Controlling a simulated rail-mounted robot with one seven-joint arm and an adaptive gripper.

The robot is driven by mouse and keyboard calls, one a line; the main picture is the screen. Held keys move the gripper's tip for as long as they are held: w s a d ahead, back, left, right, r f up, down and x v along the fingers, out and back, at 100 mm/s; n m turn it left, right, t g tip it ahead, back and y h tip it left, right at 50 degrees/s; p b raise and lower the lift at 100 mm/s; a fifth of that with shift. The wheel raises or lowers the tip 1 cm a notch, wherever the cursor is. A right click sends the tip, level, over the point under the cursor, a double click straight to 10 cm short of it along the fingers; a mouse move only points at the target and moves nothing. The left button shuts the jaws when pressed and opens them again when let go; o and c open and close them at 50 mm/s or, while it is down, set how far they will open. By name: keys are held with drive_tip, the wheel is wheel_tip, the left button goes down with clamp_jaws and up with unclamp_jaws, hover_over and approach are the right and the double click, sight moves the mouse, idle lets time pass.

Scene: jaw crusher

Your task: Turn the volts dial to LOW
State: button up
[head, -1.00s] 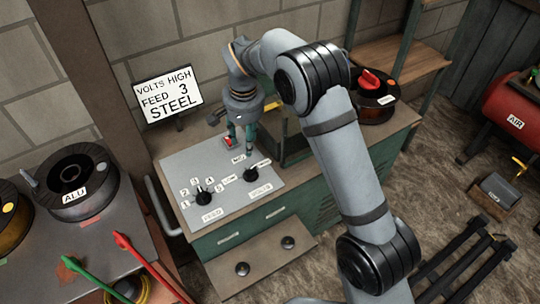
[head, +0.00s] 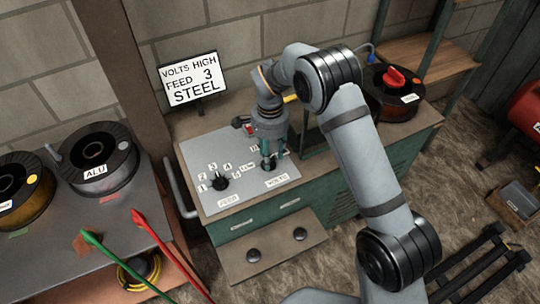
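The volts dial (head: 270,165) is a black knob on the right of the grey panel (head: 241,201), above the VOLTS label (head: 277,181). A LOW label (head: 247,168) sits to its left. My gripper (head: 269,163) points down right at the volts dial, with its teal fingers on either side of the knob. The fingers hide most of the knob and the labels behind it, so its pointer direction and whether the fingers press on it cannot be told. The sign (head: 191,82) reads VOLTS HIGH, FEED 3, STEEL.
The feed dial (head: 220,181) with numbered labels is left of the volts dial. A red switch (head: 249,129) sits behind my gripper. Green and red levers rise at lower left.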

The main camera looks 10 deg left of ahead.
drive_tip(key=shift+f, duration=0.7)
drive_tip(key=c, duration=0.3)
clamp_jaws()
